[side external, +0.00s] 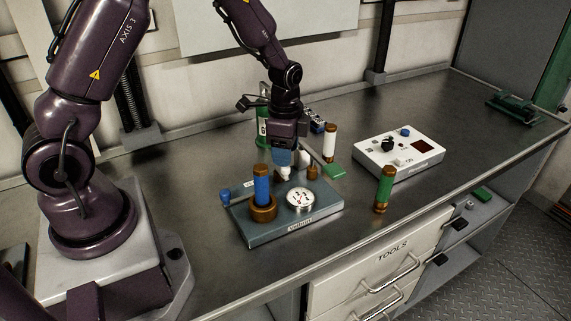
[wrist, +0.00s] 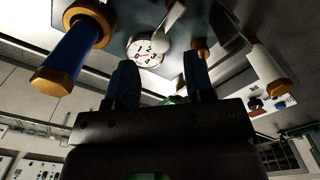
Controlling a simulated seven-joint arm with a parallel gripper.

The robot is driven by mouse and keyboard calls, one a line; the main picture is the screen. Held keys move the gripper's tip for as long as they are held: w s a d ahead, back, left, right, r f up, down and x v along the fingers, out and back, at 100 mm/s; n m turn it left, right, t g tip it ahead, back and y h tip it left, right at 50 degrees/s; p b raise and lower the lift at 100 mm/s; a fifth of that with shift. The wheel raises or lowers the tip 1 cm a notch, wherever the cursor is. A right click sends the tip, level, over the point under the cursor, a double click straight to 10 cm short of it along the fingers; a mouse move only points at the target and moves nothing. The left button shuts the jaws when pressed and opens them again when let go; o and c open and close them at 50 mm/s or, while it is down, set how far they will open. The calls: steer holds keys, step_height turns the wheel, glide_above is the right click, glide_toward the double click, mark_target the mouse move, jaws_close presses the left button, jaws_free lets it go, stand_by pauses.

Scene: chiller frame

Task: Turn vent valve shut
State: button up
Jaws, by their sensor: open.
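A grey-blue base plate (side external: 262,238) on the bench carries a round white gauge (side external: 300,201), also in the wrist view (wrist: 146,49). A blue cylinder (side external: 262,188) stands upright in a brass collar (side external: 263,213) at its left. My gripper (side external: 283,163) is over the back of the plate, pointing down. Its blue fingers (wrist: 161,75) are apart. A pale fitting (side external: 283,173) shows just below them; contact is unclear.
A white-and-brown cylinder (side external: 329,144) stands behind the plate, and a green-and-brown cylinder (side external: 384,188) stands to its right. A white control box (side external: 399,157) sits farther right. The bench has free room at its front left and far right.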

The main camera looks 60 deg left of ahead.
mark_target(282, 169)
steer(key=shift+f, duration=2.2)
steer(key=shift+c, duration=0.4)
jaws_close()
